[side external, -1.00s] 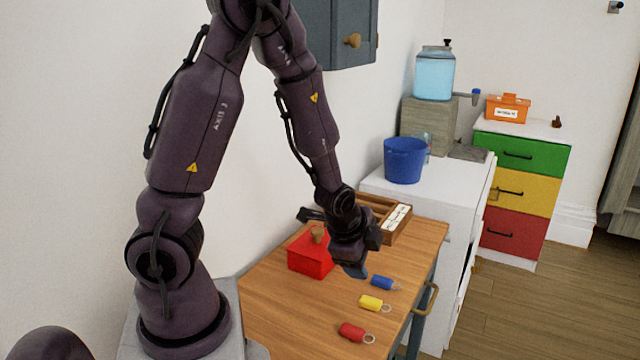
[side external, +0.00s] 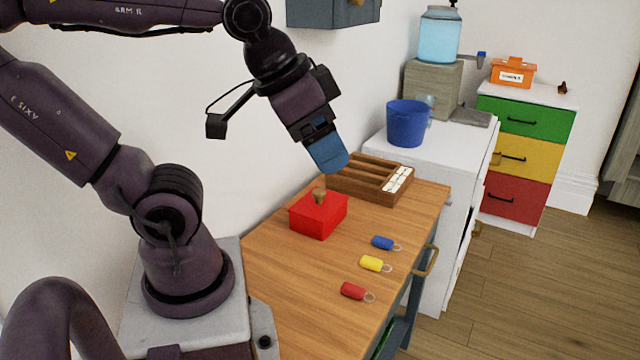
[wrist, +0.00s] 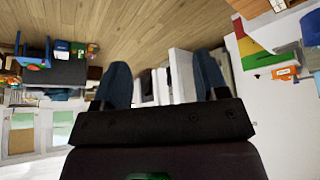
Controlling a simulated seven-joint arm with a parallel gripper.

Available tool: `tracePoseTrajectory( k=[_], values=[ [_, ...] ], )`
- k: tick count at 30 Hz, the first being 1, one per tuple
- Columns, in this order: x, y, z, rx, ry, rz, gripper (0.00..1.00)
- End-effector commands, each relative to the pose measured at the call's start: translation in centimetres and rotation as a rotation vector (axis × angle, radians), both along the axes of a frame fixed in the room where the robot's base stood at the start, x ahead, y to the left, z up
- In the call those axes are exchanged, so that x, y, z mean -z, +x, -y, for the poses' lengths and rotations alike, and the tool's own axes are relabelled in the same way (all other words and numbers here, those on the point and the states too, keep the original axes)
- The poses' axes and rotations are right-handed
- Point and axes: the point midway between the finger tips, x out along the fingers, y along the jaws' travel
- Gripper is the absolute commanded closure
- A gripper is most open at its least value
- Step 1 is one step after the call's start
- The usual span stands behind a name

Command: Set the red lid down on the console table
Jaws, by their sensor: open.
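The red lid (side external: 319,217) shows in the side view as a red, box-like shape with a brown knob (side external: 320,195) on top. It is on the wooden console table (side external: 300,275), near the wall side. I cannot tell whether it lies straight on the tabletop or covers something. My gripper (side external: 332,165) is above and just behind the lid, apart from it, with blue fingertips. In the wrist view its two fingers (wrist: 165,80) stand apart with nothing between them. The wrist view looks out over the floor and furniture; the lid is not in it.
A wooden compartment tray (side external: 385,190) stands behind the lid. Blue (side external: 383,243), yellow (side external: 372,263) and red (side external: 353,291) key tags lie along the table's right side. A blue bucket (side external: 406,123) stands on the white cabinet beyond. The table's front left is clear.

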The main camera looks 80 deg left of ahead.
Motion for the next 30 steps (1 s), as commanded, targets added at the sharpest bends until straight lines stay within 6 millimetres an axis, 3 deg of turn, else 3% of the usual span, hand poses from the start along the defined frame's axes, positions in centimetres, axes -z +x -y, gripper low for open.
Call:
tracePoseTrajectory(
  k=[8,14,22,30],
  values=[
    [0.3,0.1,-0.3,-0.014,-0.001,-0.014,0.33],
    [3.1,1.7,-3.1,-0.135,-0.041,-0.175,0.33],
    [8.4,5.7,-12.2,-0.58,-0.146,-0.353,0.33],
    [15.0,6.2,-23.7,-1.148,-0.151,-0.389,0.33]
  ],
)
